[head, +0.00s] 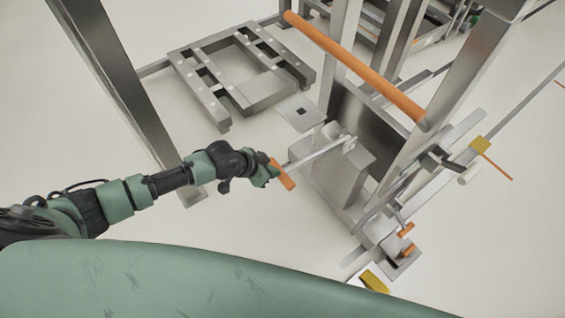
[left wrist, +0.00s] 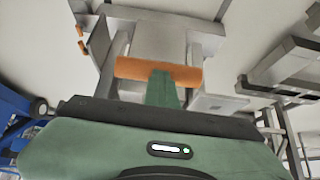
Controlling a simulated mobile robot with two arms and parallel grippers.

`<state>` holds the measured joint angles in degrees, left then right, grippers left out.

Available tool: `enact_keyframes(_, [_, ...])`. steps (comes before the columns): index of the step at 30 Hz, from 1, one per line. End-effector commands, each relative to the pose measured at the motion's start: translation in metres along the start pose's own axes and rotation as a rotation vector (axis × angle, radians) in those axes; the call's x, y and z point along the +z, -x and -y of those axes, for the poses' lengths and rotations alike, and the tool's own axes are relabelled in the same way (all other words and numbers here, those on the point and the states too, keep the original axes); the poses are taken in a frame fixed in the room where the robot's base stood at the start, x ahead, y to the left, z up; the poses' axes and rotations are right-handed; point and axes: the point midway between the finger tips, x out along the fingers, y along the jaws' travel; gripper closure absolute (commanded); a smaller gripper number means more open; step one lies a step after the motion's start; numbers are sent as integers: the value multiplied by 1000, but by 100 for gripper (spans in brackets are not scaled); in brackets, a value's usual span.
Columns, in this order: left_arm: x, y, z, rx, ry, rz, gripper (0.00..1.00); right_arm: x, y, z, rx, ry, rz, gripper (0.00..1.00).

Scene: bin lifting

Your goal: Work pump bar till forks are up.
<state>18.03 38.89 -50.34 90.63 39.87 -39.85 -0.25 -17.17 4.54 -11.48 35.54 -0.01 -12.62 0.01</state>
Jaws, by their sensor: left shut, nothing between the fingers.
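The pump bar (head: 318,153) is a grey lever with an orange cross grip (head: 282,174) at its near end. It slopes gently up from the grip to a pivot on the steel lifter. My left gripper (head: 269,173) is shut and empty, right at the orange grip. In the left wrist view the green fingers (left wrist: 163,88) overlap the middle of the orange grip (left wrist: 190,74); I cannot tell whether they touch it. The forks cannot be made out clearly behind the lifter's body (head: 335,165). My right gripper is not in view.
A thick orange rail (head: 355,67) crosses the lifter's uprights. A low steel frame (head: 205,85) lies on the floor beyond my arm. A steel post (head: 115,80) stands at left. Small orange handles and a yellow-topped pedal (head: 374,280) are at lower right. Floor near the gripper is clear.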

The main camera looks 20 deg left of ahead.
Motion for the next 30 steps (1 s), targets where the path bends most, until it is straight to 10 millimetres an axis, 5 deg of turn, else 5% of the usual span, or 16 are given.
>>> enact_keyframes(1, [-22,1,-2,2,-4,-52,100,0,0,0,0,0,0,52])
enact_keyframes(6, [-23,2,-2,2,-4,-53,100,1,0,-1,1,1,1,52])
enact_keyframes(15, [-4,29,-3,4,-2,-44,100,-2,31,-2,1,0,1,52])
enact_keyframes(24, [6,27,-2,4,-2,-32,100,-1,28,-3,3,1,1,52])
enact_keyframes(30, [5,50,-2,2,-5,-35,100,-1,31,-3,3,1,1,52])
